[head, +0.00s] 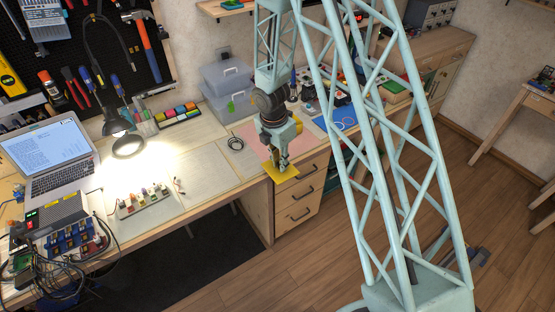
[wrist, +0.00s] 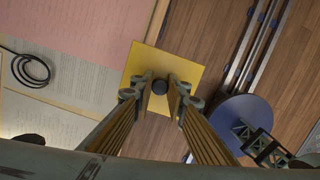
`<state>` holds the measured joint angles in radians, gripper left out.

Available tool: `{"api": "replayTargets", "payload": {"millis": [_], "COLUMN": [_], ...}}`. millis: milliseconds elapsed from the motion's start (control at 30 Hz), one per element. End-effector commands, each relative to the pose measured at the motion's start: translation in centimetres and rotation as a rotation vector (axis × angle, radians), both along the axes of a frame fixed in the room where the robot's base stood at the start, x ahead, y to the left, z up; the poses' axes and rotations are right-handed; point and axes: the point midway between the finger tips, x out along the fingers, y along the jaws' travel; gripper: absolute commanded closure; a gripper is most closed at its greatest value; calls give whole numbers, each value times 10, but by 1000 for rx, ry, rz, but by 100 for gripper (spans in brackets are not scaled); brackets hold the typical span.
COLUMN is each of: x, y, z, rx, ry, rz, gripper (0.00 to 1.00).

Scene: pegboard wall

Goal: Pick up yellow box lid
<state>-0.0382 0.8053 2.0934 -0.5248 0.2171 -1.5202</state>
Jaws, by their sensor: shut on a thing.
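The yellow box lid (head: 289,175) is a flat yellow square at the front edge of the workbench, below my gripper (head: 281,164). In the wrist view the lid (wrist: 145,58) shows a round dark knob (wrist: 160,87) on top. My gripper (wrist: 160,90) points down with its two fingers on either side of this knob, shut on it. In the wrist view, floor shows beyond the right of the lid and papers on the bench to its left. I cannot tell how high it is above the bench. I cannot make out the box that it belongs to.
A pink sheet (head: 262,143) and a coiled black cable (head: 236,143) lie on the bench (head: 192,192). Grey storage boxes (head: 228,82) stand behind. A lit lamp (head: 128,146), laptop (head: 50,160) and circuit board (head: 143,201) are to the left. Drawers (head: 301,195) are below; open floor is in front.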

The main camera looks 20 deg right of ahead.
Motion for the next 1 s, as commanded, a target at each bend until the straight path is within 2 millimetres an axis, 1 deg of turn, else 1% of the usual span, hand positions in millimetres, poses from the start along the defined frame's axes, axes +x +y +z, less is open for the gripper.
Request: {"api": "replayTargets", "payload": {"millis": [200, 733, 867, 1000], "x": [-5, -5, -3, 3], "y": [0, 0, -1, -1], "z": [1, 1, 1, 3], "rx": [0, 0, -1, -4], "ry": [0, 0, -1, -1], "rz": [0, 0, -1, -5], "gripper": [97, 97, 97, 97]}}
